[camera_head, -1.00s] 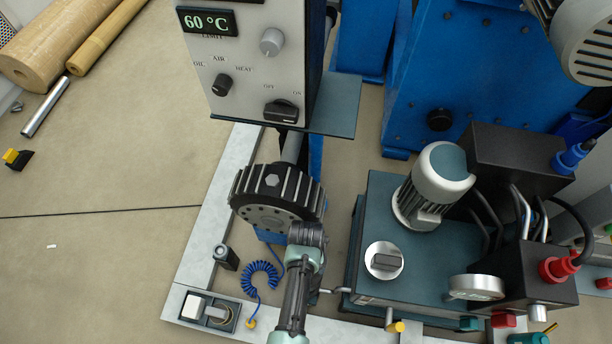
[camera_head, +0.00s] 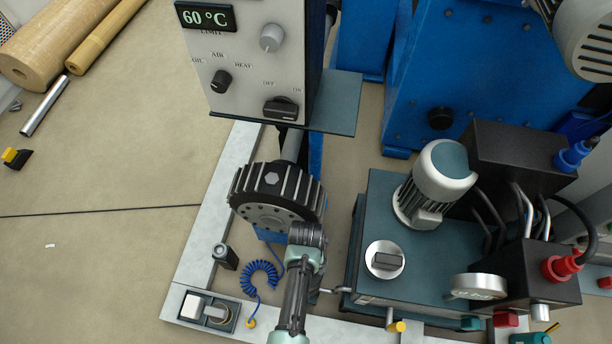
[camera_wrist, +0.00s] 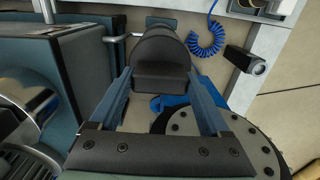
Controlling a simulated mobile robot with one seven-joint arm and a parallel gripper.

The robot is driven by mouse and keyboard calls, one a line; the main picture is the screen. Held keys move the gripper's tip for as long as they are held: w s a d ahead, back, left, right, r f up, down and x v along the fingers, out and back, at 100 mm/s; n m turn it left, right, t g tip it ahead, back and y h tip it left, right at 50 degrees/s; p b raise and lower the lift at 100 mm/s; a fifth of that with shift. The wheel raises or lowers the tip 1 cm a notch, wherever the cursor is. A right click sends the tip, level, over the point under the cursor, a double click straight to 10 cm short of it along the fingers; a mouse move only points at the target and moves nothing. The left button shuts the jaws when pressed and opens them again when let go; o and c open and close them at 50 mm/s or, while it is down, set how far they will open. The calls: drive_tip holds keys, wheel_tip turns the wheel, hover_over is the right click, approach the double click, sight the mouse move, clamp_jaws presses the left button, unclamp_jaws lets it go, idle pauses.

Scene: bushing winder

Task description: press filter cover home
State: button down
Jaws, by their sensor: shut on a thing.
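My gripper (camera_wrist: 160,78) is shut on a dark block-shaped grip with a rounded black part behind it (camera_wrist: 160,46). I cannot tell for sure that this is the filter cover.
A motor (camera_head: 435,185) stands on the tank. A control panel (camera_head: 250,60) with a shelf is above the wheel.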

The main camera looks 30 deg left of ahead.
drive_tip(key=shift+f+b, duration=1.9)
drive_tip(key=shift+f, duration=0.7)
idle(1.2)
unclamp_jaws()
wheel_tip(320, 180, up, 13)
drive_tip(key=p, duration=0.7)
